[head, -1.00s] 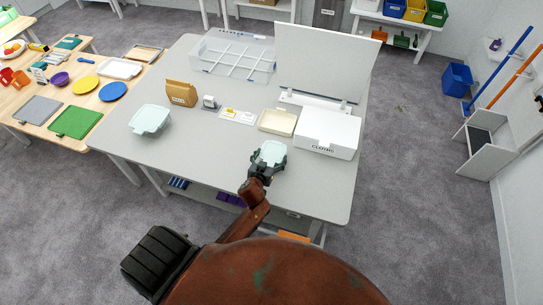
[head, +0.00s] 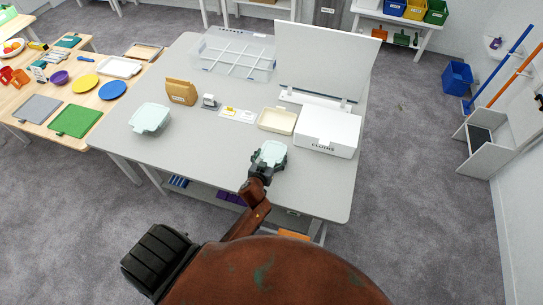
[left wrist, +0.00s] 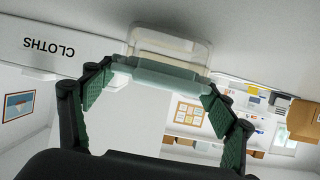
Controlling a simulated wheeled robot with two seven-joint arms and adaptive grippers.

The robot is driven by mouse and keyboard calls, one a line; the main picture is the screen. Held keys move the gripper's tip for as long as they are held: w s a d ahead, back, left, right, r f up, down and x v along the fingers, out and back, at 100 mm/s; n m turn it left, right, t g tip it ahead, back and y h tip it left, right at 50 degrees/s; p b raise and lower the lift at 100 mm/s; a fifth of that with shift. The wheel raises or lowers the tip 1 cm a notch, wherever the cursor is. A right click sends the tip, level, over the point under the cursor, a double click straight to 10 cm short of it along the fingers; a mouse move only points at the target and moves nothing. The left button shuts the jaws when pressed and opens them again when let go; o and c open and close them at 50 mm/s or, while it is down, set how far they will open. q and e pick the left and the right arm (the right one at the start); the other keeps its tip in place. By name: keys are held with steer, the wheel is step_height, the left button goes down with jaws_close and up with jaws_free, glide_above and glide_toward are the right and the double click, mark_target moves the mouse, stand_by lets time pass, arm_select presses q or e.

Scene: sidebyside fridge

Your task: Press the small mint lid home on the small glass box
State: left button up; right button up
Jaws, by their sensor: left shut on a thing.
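The small mint lid (head: 271,151) shows near the front of the grey table, between the fingers of my left gripper (head: 268,160). In the left wrist view, the gripper (left wrist: 158,82) is shut on the mint lid (left wrist: 162,75), one finger at each end. The small clear glass box (left wrist: 168,46) is directly against the lid's far side, standing on the table. Lid and box look lined up, but I cannot tell whether the lid is fully seated. In the head view the glass box is mostly hidden under the lid. My right gripper is not in view.
A larger mint-lidded box (head: 150,118), a brown paper bag (head: 181,92) and a clear divided bin (head: 232,58) are farther left.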

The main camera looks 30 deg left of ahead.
arm_select(q)
steer(key=o, duration=1.1)
steer(key=shift+c, duration=0.2)
steer(key=shift+s, duration=0.25)
steer(key=v, duration=1.1)
steer(key=shift+s, duration=0.2)
steer(key=shift+r, duration=0.15)
